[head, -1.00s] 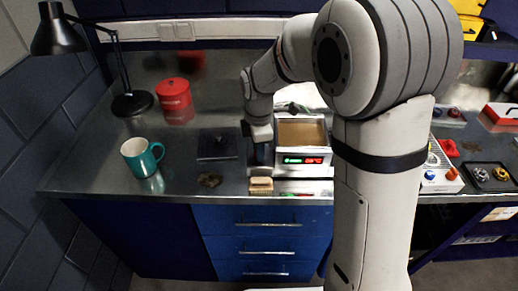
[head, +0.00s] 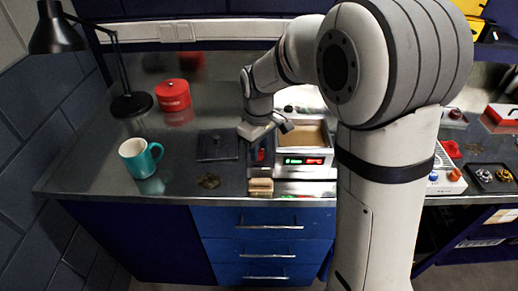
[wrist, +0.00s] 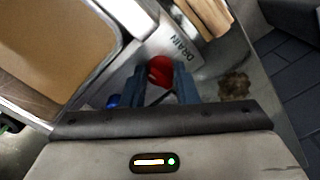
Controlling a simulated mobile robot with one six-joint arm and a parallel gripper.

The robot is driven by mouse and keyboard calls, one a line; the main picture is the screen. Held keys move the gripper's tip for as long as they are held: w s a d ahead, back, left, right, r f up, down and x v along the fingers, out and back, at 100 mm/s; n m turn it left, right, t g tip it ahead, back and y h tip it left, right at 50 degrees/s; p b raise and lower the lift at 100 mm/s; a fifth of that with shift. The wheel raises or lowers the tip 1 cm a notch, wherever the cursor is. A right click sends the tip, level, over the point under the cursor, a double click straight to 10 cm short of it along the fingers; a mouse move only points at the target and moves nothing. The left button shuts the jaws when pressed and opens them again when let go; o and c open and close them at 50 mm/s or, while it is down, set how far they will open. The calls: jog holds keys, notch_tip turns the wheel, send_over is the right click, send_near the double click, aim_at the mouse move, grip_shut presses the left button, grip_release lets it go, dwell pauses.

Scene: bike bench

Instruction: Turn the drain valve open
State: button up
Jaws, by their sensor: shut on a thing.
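The drain valve's red handle (wrist: 161,70) shows in the wrist view between the two fingers of my gripper (wrist: 160,80), below a plate marked DRAIN (wrist: 181,48). The fingers are shut on the handle. In the head view my gripper (head: 262,157) is at the left side of a white tank (head: 304,172) with a lit display. The tank's brown inside (wrist: 60,45) fills the upper left of the wrist view. The valve's body is mostly hidden behind the fingers.
A wooden block (head: 260,187) sits just in front of the valve, near the bench edge. A dark square plate (head: 217,145) lies left of my gripper. A teal mug (head: 138,158), a red tin (head: 173,95) and a black lamp (head: 130,104) stand farther left. A brown stain (wrist: 234,84) marks the bench.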

jog(key=shift+m, duration=0.9)
jog(key=o, duration=1)
notch_tip(320, 180, up, 8)
jog(key=shift+f, duration=0.1)
jog(key=s+d+m+t, duration=0.1)
jog(key=s+d+m, duration=0.3)
jog(key=s+d, duration=0.3)
jog(key=s+d+f+m+t, duration=0.1)
jog(key=s+d+m, duration=0.3)
jog(key=s+d, duration=0.3)
jog(key=s, duration=0.5)
jog(key=shift+s+t, duration=0.2)
jog(key=shift+t, duration=0.2)
